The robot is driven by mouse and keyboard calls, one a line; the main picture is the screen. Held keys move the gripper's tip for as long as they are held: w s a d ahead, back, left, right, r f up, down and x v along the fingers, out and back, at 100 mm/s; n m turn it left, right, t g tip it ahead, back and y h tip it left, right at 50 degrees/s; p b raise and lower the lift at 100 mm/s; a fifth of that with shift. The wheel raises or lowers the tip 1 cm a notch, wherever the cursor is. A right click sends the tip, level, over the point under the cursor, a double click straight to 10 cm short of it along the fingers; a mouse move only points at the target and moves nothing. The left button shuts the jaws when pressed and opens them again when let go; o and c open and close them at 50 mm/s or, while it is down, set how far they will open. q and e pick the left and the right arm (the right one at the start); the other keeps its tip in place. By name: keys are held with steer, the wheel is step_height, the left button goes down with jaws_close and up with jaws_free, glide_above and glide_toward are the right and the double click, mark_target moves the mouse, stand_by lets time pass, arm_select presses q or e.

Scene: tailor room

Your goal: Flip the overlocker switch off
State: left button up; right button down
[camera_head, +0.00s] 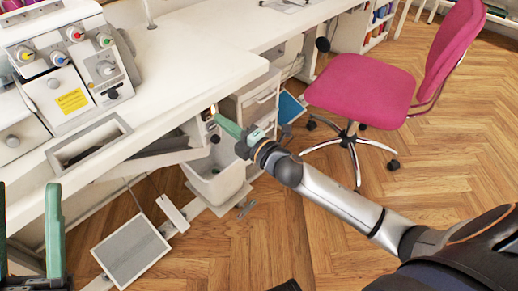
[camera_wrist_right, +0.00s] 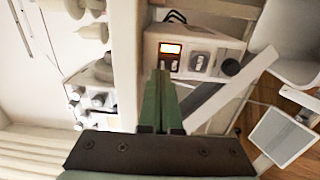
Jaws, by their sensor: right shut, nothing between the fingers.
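The white overlocker (camera_head: 65,70) with colored knobs stands on the table at the upper left. It also shows on its side in the right wrist view (camera_wrist_right: 92,92). A pale box (camera_wrist_right: 197,55) under the table carries a lit orange switch (camera_wrist_right: 170,48) with small dark parts and a grey dial beside it. My right gripper (camera_head: 217,115) is shut and empty, its green fingertips (camera_wrist_right: 162,72) close to the box, just below the lit switch in the wrist view. Whether they touch it I cannot tell. My left gripper (camera_head: 30,225) is open at the lower left.
The white table (camera_head: 190,60) overhangs the box, with drawers (camera_head: 260,92) and a white bin (camera_head: 220,182) below. A grey foot pedal (camera_head: 131,250) lies on the wooden floor. A pink chair (camera_head: 360,85) stands at the right, with free floor in front.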

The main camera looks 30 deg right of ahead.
arm_select(q)
steer(key=shift+w+a+f+n+y+p, duration=0.1)
steer(key=shift+w+f+n+y+p, duration=0.3)
steer(key=shift+f+n+y, duration=0.3)
steer(key=shift+w+a+f+n+y+p, duration=0.15)
steer(key=shift+w+f+n+y, duration=0.3)
steer(key=shift+y, duration=0.35)
arm_select(e)
steer(key=v, duration=1)
steer(key=shift+s+d, duration=0.2)
steer(key=shift+s, duration=0.15)
arm_select(q)
steer(key=shift+d, duration=0.1)
